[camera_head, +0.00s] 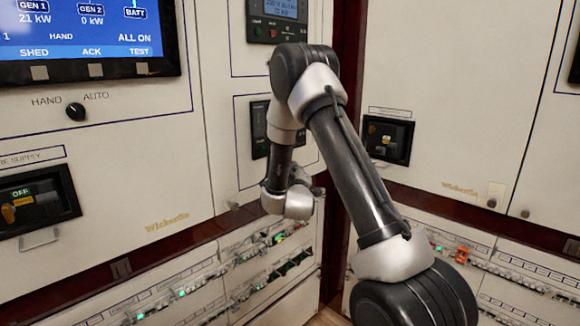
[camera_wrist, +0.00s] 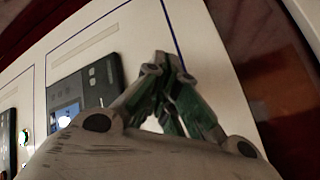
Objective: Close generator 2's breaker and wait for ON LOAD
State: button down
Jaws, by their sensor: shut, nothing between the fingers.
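The screen (camera_head: 80,35) at upper left in the head view reads GEN 1 21 kW and GEN 2 0 kW. I cannot tell which unit is generator 2's breaker, as labels near my arm are too small or covered. A dark unit (camera_head: 259,128) sits partly behind my arm on the middle panel. In the wrist view my gripper (camera_wrist: 168,62) is shut and empty, its fingertips together over pale panel. A black device (camera_wrist: 85,85) with a small lit screen lies left of them. I cannot tell whether the tips touch the panel. The head view does not show the fingers clearly.
A breaker (camera_head: 36,200) at lower left reads OFF under a "...RE SUPPLY" label. Another black breaker unit (camera_head: 388,138) is on the right panel. A HAND/AUTO knob (camera_head: 76,111) is below the screen. Rows of small breakers (camera_head: 170,293) run along the bottom.

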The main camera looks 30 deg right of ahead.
jog(key=shift+w+a, duration=0.1)
jog(key=shift+w, duration=0.15)
jog(key=shift+s, duration=0.1)
dwell(0.4)
jog(key=shift+s+d, duration=0.3)
jog(key=shift+s, duration=0.45)
jog(key=s, duration=0.1)
jog(key=s+d, duration=0.1)
jog(key=s, duration=0.2)
jog(key=shift+s+d, duration=0.35)
dwell(0.6)
